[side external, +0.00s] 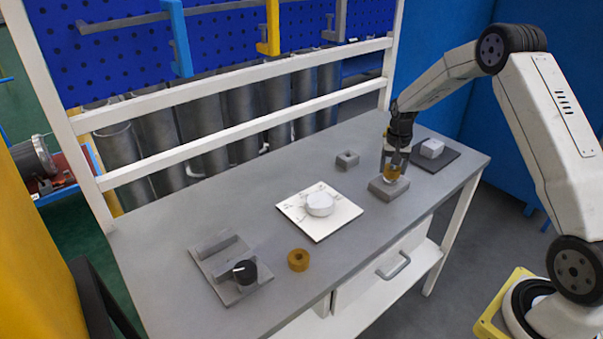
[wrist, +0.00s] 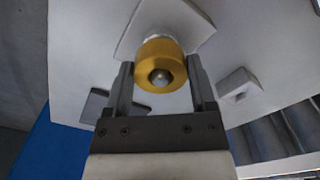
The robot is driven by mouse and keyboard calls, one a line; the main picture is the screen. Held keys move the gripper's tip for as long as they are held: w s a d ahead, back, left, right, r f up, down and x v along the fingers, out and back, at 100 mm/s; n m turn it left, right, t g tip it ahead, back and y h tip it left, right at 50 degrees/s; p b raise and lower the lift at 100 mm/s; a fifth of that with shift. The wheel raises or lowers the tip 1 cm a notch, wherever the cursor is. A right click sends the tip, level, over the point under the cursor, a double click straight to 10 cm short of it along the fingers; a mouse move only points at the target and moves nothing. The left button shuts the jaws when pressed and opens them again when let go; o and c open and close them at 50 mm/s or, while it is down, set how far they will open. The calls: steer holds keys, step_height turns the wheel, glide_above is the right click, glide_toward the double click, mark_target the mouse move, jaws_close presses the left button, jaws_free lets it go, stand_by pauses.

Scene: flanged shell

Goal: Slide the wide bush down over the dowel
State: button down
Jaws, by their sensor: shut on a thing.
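The wide bush, a brass-coloured ring, is between the fingertips of my gripper (side external: 391,171). In the wrist view the bush (wrist: 161,55) sits between the two fingers of my gripper (wrist: 160,72), which is shut on it. A pale rounded end, seemingly the dowel (wrist: 160,77), shows inside the bush's hole, so the bush seems to be around it. In the side view the bush (side external: 391,174) is just above a grey block (side external: 389,190). The dowel's lower part is mostly hidden, and I cannot tell how far down the bush sits.
A second brass ring (side external: 299,260) lies at the table's front. A white plate (side external: 339,221) carries a round white piece. A grey fixture with a black knob (side external: 244,272) stands left. A small holed block (side external: 347,159) and a dark mat (side external: 424,162) with a white block are nearby.

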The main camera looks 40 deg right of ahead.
steer(key=shift+f, duration=0.6)
jaws_free()
steer(key=shift+r, duration=0.1)
steer(key=shift+r, duration=3.8)
steer(key=s+a+r+n+t, duration=0.1)
steer(key=s+a+n, duration=0.4)
steer(key=s+a, duration=0.4)
steer(key=s+a+r+n+t, duration=0.1)
steer(key=s+a+n, duration=0.3)
steer(key=s+a, duration=0.5)
steer(key=a, duration=0.5)
steer(key=shift+s+n+t, duration=0.3)
steer(key=shift+n, duration=0.1)
